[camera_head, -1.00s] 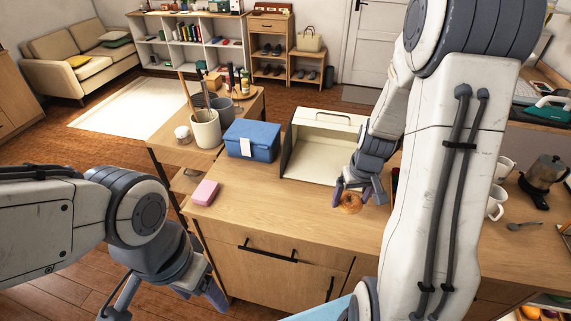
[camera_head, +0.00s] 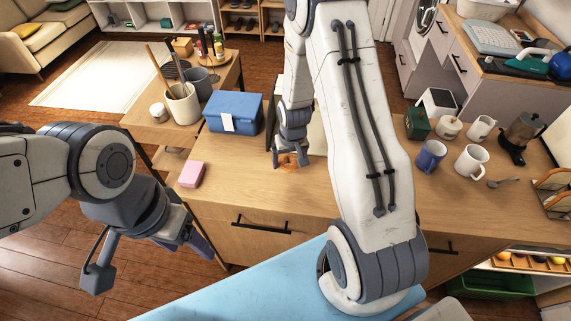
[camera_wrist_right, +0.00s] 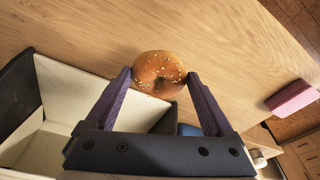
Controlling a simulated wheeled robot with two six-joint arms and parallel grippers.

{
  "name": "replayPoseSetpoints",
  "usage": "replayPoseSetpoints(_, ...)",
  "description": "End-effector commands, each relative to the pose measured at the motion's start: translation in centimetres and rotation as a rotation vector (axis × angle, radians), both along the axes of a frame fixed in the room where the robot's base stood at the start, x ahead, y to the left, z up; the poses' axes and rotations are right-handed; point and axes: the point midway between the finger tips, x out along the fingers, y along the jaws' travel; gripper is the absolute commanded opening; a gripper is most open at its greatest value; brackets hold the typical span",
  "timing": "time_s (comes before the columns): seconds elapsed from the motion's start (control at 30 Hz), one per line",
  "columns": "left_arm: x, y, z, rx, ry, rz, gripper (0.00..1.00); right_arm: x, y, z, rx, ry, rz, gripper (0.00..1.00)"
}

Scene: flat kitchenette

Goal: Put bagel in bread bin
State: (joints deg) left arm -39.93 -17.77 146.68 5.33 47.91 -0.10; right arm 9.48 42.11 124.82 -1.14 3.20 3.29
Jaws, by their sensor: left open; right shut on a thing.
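The bagel (camera_head: 287,162) is golden brown with pale flecks and sits between the fingertips of my right gripper (camera_head: 289,158). In the right wrist view the bagel (camera_wrist_right: 160,73) is gripped between both fingers, with wooden counter behind it. I cannot tell how high it is above the counter. The bread bin (camera_head: 316,133) is cream with a dark side and mostly hidden behind my right arm. In the right wrist view the open bread bin (camera_wrist_right: 62,95) is at the lower left, beside the gripper, and its cream inside shows. My left gripper (camera_head: 146,258) is open and empty, left of the counter.
A blue box (camera_head: 235,113) stands left of the bin, with a pink block (camera_head: 191,174) at the counter's left edge. Utensil crocks (camera_head: 182,104) stand farther left. Mugs (camera_head: 471,161) and a moka pot (camera_head: 522,135) are at the right. The counter front is clear.

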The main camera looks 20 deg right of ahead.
Motion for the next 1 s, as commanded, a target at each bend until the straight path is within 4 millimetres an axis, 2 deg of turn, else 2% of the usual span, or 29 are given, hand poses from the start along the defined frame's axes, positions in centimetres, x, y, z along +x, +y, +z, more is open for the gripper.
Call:
replayPoseSetpoints(0.17,0.0,0.0,-0.3,0.000,0.000,0.001,0.69,0.5,0.7,-0.8,0.000,0.001,0.003,0.74)
replayPoseSetpoints(0.4,0.0,0.0,-2.6,0.000,0.000,0.004,0.69,0.6,0.8,-4.4,0.000,0.000,0.002,0.74)
replayPoseSetpoints(0.9,0.0,0.0,-3.2,0.000,0.000,0.005,0.69,0.6,0.7,-5.1,0.000,0.000,0.002,0.74)
replayPoseSetpoints(0.93,0.0,0.0,-3.0,0.000,0.000,0.005,0.69,0.6,0.7,-4.9,0.000,0.000,0.002,0.99)
replayPoseSetpoints(1.0,0.0,0.0,-3.0,0.000,0.000,0.005,0.69,0.6,0.7,-4.9,0.000,0.000,0.002,1.00)
